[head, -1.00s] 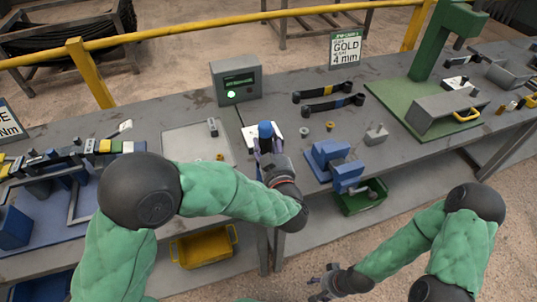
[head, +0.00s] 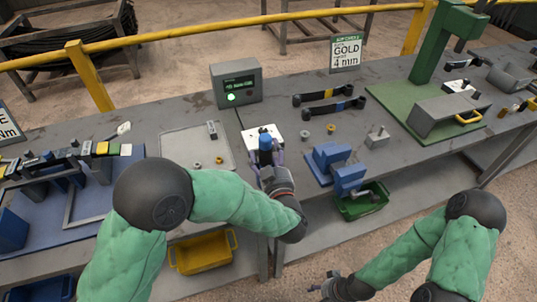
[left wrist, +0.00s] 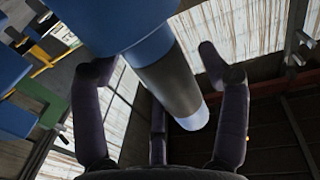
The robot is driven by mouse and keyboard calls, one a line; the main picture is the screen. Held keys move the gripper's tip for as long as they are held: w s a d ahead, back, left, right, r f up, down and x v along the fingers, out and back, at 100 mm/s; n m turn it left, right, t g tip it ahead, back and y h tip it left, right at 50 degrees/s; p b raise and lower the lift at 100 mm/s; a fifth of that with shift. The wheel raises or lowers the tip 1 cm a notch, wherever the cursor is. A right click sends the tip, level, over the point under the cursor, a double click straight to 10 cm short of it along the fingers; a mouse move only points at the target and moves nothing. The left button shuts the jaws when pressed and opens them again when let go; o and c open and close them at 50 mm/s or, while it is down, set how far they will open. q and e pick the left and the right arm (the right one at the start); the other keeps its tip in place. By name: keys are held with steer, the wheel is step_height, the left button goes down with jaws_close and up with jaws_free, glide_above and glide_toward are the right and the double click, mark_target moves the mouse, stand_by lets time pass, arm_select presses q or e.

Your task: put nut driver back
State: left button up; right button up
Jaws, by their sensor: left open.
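The nut driver (head: 265,143), with its blue top and dark grey body, shows in front of the white block (head: 252,135) on the bench. In the left wrist view the nut driver (left wrist: 170,85) is large and close, blue with a grey section and a pale blue tip. My left gripper (head: 266,160) is open, with one finger on each side of the nut driver. Its fingers are spread apart in the left wrist view (left wrist: 153,68). Whether the driver sits in the block is hidden. My right gripper (head: 327,286) hangs low before the bench; its jaws are unclear.
A grey tray (head: 180,150) with small parts lies left of the block. A blue fixture (head: 325,156) stands to the right, above a green bin (head: 362,205). A display box (head: 236,85) and two dark strips (head: 327,108) are behind. A yellow bin (head: 202,254) is below.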

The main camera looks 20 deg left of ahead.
arm_select(q)
steer(key=shift+r, duration=0.15)
steer(key=shift+s+d, duration=0.15)
steer(key=shift+s, duration=0.1)
steer(key=p+v, duration=0.4)
steer(key=v, duration=0.7)
steer(key=shift+s, duration=0.25)
